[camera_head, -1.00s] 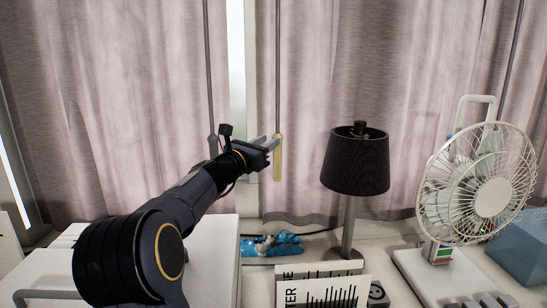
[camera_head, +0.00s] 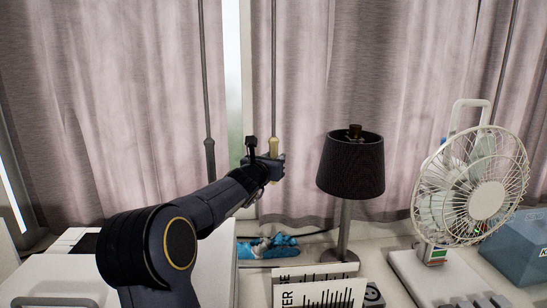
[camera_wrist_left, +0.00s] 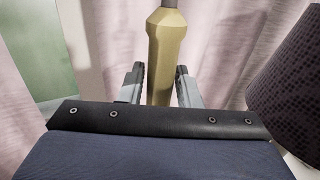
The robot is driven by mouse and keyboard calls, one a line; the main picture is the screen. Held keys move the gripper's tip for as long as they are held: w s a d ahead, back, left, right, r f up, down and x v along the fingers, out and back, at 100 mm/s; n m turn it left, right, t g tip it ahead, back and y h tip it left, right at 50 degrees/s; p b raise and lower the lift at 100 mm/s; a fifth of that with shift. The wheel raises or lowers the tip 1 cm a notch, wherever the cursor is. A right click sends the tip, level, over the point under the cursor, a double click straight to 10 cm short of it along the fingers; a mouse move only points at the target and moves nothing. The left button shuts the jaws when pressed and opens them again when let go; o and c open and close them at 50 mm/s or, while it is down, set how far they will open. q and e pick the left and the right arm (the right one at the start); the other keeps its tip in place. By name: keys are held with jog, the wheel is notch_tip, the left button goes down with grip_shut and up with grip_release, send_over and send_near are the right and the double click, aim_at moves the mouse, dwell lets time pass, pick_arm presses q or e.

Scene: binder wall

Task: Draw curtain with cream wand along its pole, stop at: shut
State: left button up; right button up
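The cream wand (camera_head: 273,146) hangs on a thin rod in front of the middle pinkish-grey curtain (camera_head: 300,100), near that curtain's left edge. A narrow bright strip (camera_head: 232,70) of window and frame shows between this curtain and the left curtain (camera_head: 100,110). My left gripper (camera_head: 275,168) is at the wand's lower part. In the left wrist view the cream wand (camera_wrist_left: 165,60) stands upright between the two fingers of the left gripper (camera_wrist_left: 160,80), with slim gaps showing beside it. The wand's lower end is hidden by the gripper. My right gripper is not in view.
A grey wand (camera_head: 210,158) hangs on the left curtain. A dark-shaded lamp (camera_head: 351,165) stands close to the right of my gripper. A white fan (camera_head: 470,190), a blue box (camera_head: 520,245), a blue item (camera_head: 267,247) and a printed card (camera_head: 320,290) crowd the surface below.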

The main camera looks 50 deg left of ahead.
pick_arm(q)
grip_shut()
jog(key=s+a+p, duration=0.3)
jog(key=s+a, duration=0.2)
jog(key=s, duration=0.1)
jog(key=shift+s+a+p, duration=0.2)
jog(key=shift+s+p, duration=0.15)
grip_release()
jog(key=shift+s+a, duration=0.1)
